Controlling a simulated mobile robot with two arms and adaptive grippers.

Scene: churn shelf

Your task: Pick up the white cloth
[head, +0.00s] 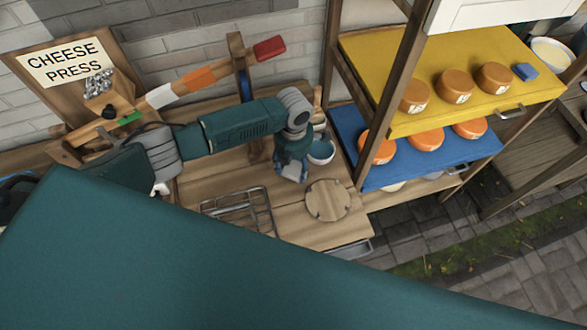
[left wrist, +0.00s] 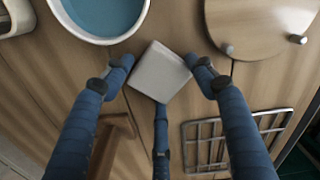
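The white cloth (left wrist: 160,72) shows in the left wrist view as a small folded, pale square on the wooden worktop. My left gripper (left wrist: 161,80) is open, with blue fingertips spread to the left and right of the cloth and a third finger below it. The fingertips look close to the cloth's edges, but I cannot tell if they touch it. In the head view the left gripper (head: 291,170) points down at the worktop, and I cannot make out the cloth there. My right gripper is not in view.
A bowl of blue liquid (left wrist: 105,14) and a round wooden board (left wrist: 262,22) flank the cloth. A wire rack (head: 238,208) lies nearby. The cheese press lever (head: 185,85) stands behind my arm. Yellow shelf (head: 375,55) and blue shelf (head: 385,178) hold orange cheeses at right.

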